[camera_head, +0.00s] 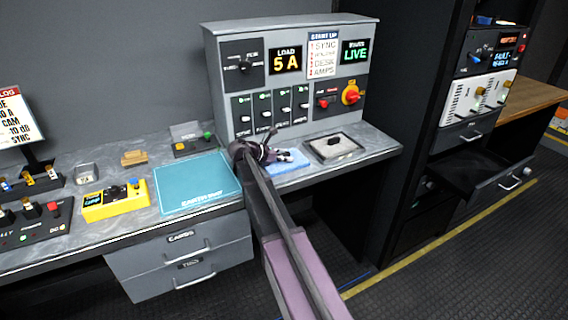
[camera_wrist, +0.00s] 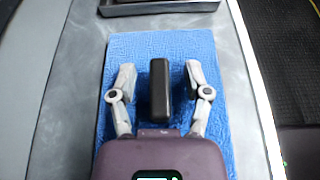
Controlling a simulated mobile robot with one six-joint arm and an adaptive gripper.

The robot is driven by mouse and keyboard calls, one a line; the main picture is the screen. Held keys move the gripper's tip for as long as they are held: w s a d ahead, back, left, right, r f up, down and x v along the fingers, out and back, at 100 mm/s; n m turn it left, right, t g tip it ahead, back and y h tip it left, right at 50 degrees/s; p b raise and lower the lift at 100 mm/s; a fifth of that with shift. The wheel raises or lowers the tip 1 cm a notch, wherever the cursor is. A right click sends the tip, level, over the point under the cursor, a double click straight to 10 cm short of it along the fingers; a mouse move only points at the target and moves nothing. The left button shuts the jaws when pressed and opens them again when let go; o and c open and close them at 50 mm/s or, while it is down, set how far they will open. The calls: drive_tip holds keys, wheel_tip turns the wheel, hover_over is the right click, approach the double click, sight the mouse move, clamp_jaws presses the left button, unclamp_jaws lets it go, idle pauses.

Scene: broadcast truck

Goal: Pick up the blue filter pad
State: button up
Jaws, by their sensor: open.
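The blue filter pad (camera_head: 298,158) lies flat on the grey counter, partly hidden by my gripper (camera_head: 278,154) in the head view. In the wrist view the pad (camera_wrist: 203,48) is a textured blue rectangle beneath my gripper (camera_wrist: 160,76). A black upright block (camera_wrist: 160,98) stands at the pad's middle, between my two fingers. My gripper is open, with a visible gap on each side of the block. I cannot tell whether the block is fixed to the pad.
A teal mat (camera_head: 195,183) lies to the left. The grey control panel (camera_head: 222,95) stands behind. The counter's front edge (camera_wrist: 258,90) is close to the pad.

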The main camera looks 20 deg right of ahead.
sight(286, 152)
idle(0.4)
clamp_jaws()
drive_tip(key=shift+r, duration=0.15)
wheel_tip(286, 152, up, 3)
drive_tip(key=p, duration=0.3)
drive_tip(key=shift+r, duration=0.15)
drive_tip(key=s+a+p, duration=0.1)
drive_tip(key=s+a, duration=0.1)
drive_tip(key=s, duration=0.5)
drive_tip(key=s+a+r+p, duration=0.1)
drive_tip(key=s+a, duration=0.2)
drive_tip(key=s, duration=0.5)
drive_tip(key=shift+a+r, duration=0.25)
drive_tip(key=shift+a, duration=0.05)
